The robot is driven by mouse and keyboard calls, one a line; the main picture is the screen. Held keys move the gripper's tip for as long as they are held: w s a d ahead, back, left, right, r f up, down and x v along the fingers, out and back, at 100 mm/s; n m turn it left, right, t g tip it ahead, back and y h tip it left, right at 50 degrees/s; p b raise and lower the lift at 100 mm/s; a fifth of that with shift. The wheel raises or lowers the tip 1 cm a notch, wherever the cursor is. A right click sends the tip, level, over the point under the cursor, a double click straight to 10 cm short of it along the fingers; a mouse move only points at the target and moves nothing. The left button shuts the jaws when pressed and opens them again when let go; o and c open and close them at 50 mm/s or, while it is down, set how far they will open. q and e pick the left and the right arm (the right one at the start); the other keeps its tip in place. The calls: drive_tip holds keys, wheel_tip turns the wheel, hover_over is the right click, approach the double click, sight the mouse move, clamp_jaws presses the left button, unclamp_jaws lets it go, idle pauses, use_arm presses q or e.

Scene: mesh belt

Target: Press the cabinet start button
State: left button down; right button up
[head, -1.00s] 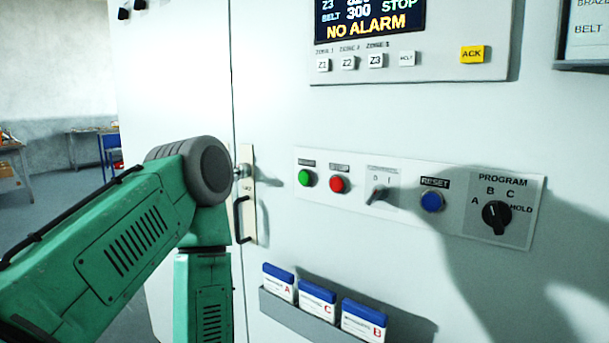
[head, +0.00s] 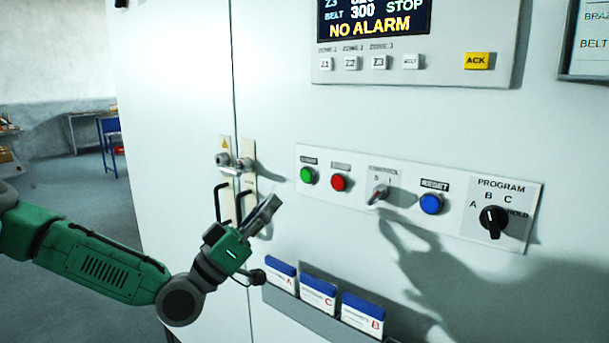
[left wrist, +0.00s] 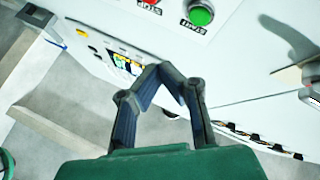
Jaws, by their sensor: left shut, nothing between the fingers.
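The green start button (head: 308,175) sits at the left end of the control strip on the cabinet (head: 400,130), with a small dark label above it. It also shows at the top of the left wrist view (left wrist: 201,13), upside down, with a START label. My left gripper (head: 272,203) is below and left of the button in the head view, apart from it. In the left wrist view its fingers (left wrist: 168,80) meet at the tips with nothing between them. My right gripper is in neither view.
Right of the green button are a red button (head: 339,183), a small selector switch (head: 378,194), a blue reset button (head: 431,203) and a program knob (head: 493,222). A card holder (head: 320,322) is below. Door handles (head: 222,203) stick out beside my gripper.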

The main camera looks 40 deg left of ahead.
sight(307, 175)
use_arm(q)
drive_tip(key=shift+s+a+r+t, duration=0.3)
drive_tip(key=shift+a+r, duration=0.05)
drive_tip(key=shift+r, duration=0.2)
drive_tip(key=shift+s+a+r+t, duration=0.25)
drive_tip(key=shift+a+r+t, duration=0.05)
drive_tip(key=shift+r, duration=0.2)
drive_tip(key=shift+w+d+b, duration=0.15)
drive_tip(key=shift+w+b, duration=3.7)
drive_tip(key=shift+w, duration=0.6)
drive_tip(key=shift+w+d, duration=0.15)
drive_tip(key=shift+w, duration=0.2)
